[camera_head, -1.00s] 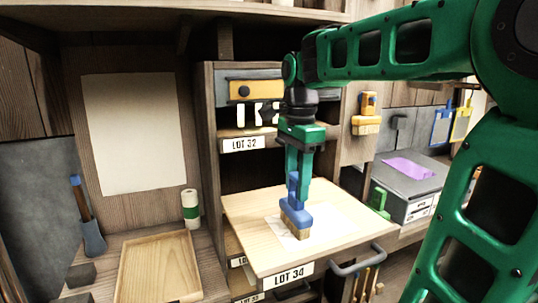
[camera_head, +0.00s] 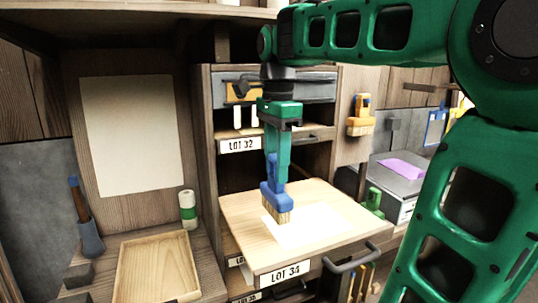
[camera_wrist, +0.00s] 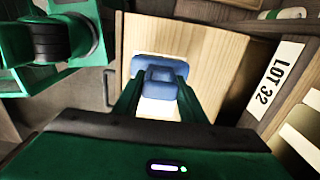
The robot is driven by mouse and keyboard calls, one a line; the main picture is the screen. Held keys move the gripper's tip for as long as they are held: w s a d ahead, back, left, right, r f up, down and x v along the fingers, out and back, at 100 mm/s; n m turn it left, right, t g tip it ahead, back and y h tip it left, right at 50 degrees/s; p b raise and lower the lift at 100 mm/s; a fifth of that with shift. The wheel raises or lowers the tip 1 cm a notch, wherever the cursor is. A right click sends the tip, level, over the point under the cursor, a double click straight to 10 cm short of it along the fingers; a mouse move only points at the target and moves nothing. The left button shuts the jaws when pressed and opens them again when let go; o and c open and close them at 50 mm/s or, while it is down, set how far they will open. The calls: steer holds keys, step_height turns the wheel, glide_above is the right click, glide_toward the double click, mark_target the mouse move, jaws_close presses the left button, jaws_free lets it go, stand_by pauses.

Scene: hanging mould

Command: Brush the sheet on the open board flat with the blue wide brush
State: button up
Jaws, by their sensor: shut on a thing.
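The blue wide brush (camera_head: 276,197) is upright in my gripper (camera_head: 273,172), bristles down. My gripper is shut on its handle; the brush also shows between the fingers in the wrist view (camera_wrist: 160,80). The bristles are at the left part of the white sheet (camera_head: 315,224); I cannot tell whether they touch it. The sheet lies on the pulled-out board (camera_head: 250,243) labelled LOT 34. It looks flat, and its left corner is partly hidden by the brush.
A wooden tray (camera_head: 122,286) lies on the left bench, beside a green and white roll (camera_head: 188,208). A yellow brush (camera_head: 360,115) hangs on the cabinet's right side. A grey handle (camera_head: 352,258) sticks out at the board's front. The cabinet (camera_head: 205,140) stands close behind my gripper.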

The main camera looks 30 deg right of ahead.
steer(key=shift+r, duration=1.45)
